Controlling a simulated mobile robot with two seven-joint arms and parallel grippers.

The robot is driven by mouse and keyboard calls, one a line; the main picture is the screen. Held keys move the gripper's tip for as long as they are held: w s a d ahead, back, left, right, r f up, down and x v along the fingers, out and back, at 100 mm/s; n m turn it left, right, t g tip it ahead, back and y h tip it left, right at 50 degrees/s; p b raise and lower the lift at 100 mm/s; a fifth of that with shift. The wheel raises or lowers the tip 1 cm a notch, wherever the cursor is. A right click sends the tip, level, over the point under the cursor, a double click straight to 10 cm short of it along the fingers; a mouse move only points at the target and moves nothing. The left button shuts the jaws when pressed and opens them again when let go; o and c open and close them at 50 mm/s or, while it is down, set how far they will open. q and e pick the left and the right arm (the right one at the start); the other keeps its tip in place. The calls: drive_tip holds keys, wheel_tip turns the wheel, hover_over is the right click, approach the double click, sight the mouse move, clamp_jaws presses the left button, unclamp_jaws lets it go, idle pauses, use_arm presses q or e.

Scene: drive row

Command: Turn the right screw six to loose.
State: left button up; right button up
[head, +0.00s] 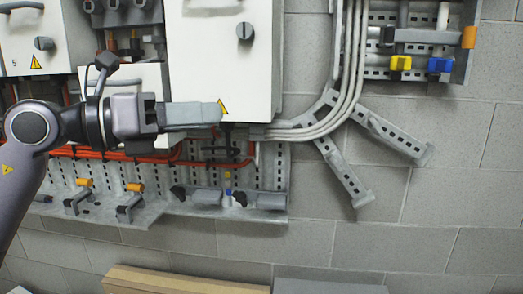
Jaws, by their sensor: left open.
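My left gripper (216,113) reaches in from the left, seen side-on, with its fingertips in front of the lower edge of the middle white cabinet (222,60). It is open, and I see nothing held in it. It partly covers the smaller white box (108,77) behind it. I cannot pick out the right screw six; any screws here are too small to tell or are hidden by the gripper. A dark fitting (228,140) shows just below the fingertips under the cabinet. My right gripper is not in view.
A perforated metal rail (160,209) with small clamps and grey cylinders runs below the cabinets. Orange cables and grey conduits (345,85) pass close by. Slotted brackets (345,172) stick out at the right. A yellow (400,63) and a blue valve (440,65) sit upper right.

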use_arm(q)
drive_tip(key=a+f+n+t+y+p, duration=0.2)
drive_tip(key=a+f+n+t+y, duration=0.3)
drive_tip(key=f+n, duration=0.9)
drive_tip(key=a+f+n+t+y+p, duration=0.25)
drive_tip(key=f+n+t, duration=0.45)
drive_tip(key=f+n, duration=0.7)
drive_tip(key=s+a+f+n+g+y+p, duration=0.2)
drive_tip(key=s+f+n+g+y, duration=0.4)
drive_tip(key=s+f+n, duration=0.8)
drive_tip(key=s+a+f+g, duration=0.1)
drive_tip(key=s+f+g, duration=0.2)
drive_tip(key=s+f, duration=0.3)
drive_tip(key=shift+s+a+f, duration=0.15)
drive_tip(key=shift+a+f, duration=0.25)
drive_tip(key=shift+f, duration=0.45)
